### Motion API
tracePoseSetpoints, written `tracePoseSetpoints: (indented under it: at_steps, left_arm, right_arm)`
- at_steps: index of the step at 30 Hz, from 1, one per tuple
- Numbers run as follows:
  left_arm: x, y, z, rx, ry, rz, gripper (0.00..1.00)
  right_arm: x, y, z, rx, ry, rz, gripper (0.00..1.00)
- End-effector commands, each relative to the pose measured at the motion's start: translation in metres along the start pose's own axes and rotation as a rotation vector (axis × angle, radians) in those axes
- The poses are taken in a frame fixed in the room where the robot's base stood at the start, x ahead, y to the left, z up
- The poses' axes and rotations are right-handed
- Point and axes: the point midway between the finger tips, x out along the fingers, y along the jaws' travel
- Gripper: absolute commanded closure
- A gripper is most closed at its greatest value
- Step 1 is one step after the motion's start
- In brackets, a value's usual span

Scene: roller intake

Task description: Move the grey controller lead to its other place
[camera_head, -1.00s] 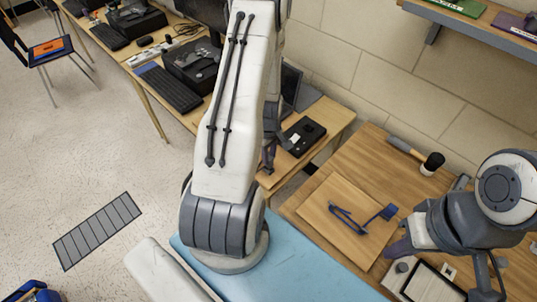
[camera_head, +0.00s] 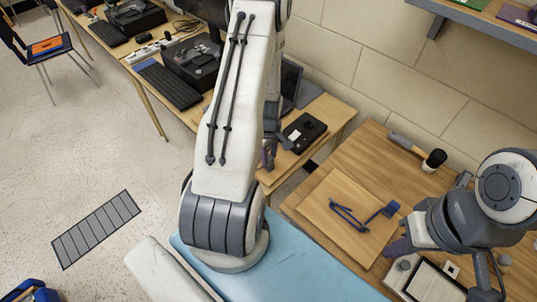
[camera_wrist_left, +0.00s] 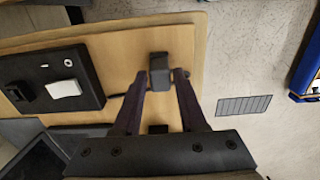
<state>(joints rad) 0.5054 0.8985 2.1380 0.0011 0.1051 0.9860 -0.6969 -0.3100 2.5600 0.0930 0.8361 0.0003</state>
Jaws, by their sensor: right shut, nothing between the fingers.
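A dark grey block (camera_wrist_left: 160,71), which looks like the plug of the grey controller lead, is over the wooden table in the left wrist view. A short dark cable shows at its left. My left gripper (camera_wrist_left: 161,78) has its fingers apart, one on each side of the block, with narrow gaps; contact cannot be told. In the head view this gripper (camera_head: 268,155) is partly hidden by my arm. A black box (camera_wrist_left: 55,82) with a white connector (camera_wrist_left: 64,88) and a dark connector (camera_wrist_left: 18,91) lies left of the block. My right gripper (camera_head: 398,247) is shut and empty.
A dark block (camera_wrist_left: 158,129) lies nearer the palm. The right-hand wooden table holds a board (camera_head: 330,222), a blue tool (camera_head: 350,217) and a black-headed mallet (camera_head: 434,160). A framed tablet (camera_head: 440,282) is below my right gripper. A monitor (camera_head: 291,80) stands behind the black box.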

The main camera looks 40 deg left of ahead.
Motion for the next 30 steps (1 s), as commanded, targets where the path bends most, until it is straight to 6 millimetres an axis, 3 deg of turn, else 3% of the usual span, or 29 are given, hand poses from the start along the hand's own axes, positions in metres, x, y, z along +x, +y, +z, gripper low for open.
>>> tracePoseSetpoints:
  at_steps: [7, 21, 29, 30]
  left_arm:
    - [-0.004, 0.000, 0.000, 0.000, 0.000, 0.000, 0.59]
    - [-0.030, 0.000, 0.000, 0.000, 0.000, 0.000, 0.59]
    - [-0.030, 0.000, 0.000, 0.000, 0.000, 0.000, 0.59]
    - [-0.030, 0.000, 0.000, 0.000, 0.000, 0.000, 0.44]
  right_arm:
    - [-0.003, 0.000, 0.000, 0.000, 0.000, 0.000, 1.00]
    - [-0.025, -0.002, -0.001, 0.000, 0.000, 0.000, 1.00]
    - [-0.025, -0.002, -0.001, 0.000, 0.000, 0.000, 1.00]
    - [-0.025, -0.002, -0.001, 0.000, 0.000, 0.000, 1.00]
